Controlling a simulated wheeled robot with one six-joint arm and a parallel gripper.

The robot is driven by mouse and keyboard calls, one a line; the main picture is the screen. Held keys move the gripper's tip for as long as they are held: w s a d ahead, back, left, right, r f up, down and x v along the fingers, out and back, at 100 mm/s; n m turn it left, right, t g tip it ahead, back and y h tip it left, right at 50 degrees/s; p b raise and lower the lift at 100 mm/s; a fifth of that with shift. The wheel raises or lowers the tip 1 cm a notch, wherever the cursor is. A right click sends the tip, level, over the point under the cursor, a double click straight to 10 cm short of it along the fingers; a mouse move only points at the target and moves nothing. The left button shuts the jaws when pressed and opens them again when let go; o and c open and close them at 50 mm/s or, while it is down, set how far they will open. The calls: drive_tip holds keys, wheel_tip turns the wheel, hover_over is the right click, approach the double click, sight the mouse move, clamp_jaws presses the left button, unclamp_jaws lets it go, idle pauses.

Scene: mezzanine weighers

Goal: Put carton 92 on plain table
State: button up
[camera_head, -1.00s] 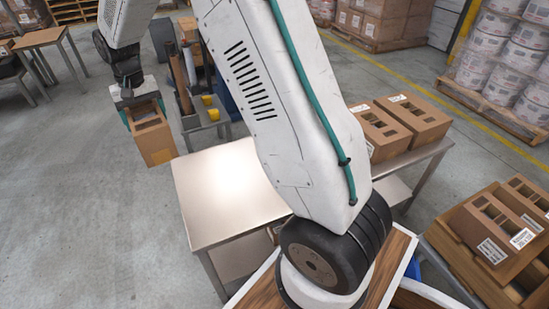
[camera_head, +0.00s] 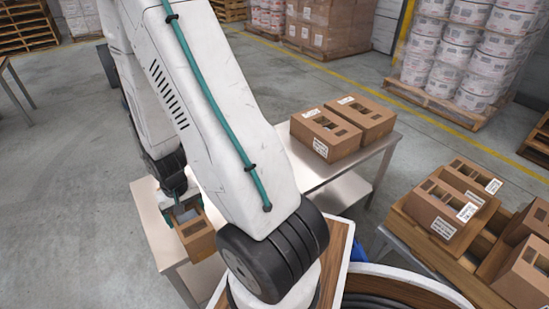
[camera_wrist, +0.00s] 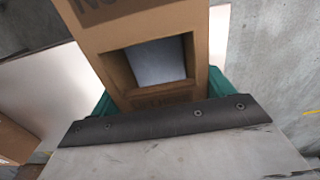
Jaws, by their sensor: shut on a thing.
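My gripper (camera_head: 182,212) is shut on a brown carton (camera_head: 198,242) with an open window in its side. In the wrist view the carton (camera_wrist: 188,22) sits between the teal fingers (camera_wrist: 160,100) of my gripper; its printing is cut off, so I cannot read a number. The carton hangs over or beside the right part of a bare metal table (camera_head: 147,210) at the left; I cannot tell whether it touches the top. My arm hides much of this table. A pale flat surface (camera_wrist: 45,85) shows left of the carton in the wrist view.
Two brown cartons (camera_head: 325,135) stand on a metal tabletop (camera_head: 338,185) right of my arm. More cartons (camera_head: 447,207) lie in a wooden tray (camera_head: 405,228) at the right. Stacked white pails (camera_head: 460,50) stand on a pallet behind. Grey floor is open at the left.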

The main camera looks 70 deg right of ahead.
drive_tip(key=s, duration=0.2)
drive_tip(key=shift+s+f, duration=0.35)
drive_tip(key=shift+w+d+f, duration=0.65)
drive_tip(key=shift+w+f, duration=0.2)
drive_tip(key=shift+w, duration=1.75)
drive_tip(key=shift+w+d+f, duration=0.65)
drive_tip(key=shift+w+f, duration=0.15)
drive_tip(key=shift+w, duration=1.85)
drive_tip(key=shift+w+d+f, duration=0.65)
drive_tip(key=shift+w+f, duration=0.2)
drive_tip(key=shift+w, duration=1.75)
drive_tip(key=shift+f, duration=0.15)
drive_tip(key=o, duration=1.6)
drive_tip(key=shift+o, duration=0.2)
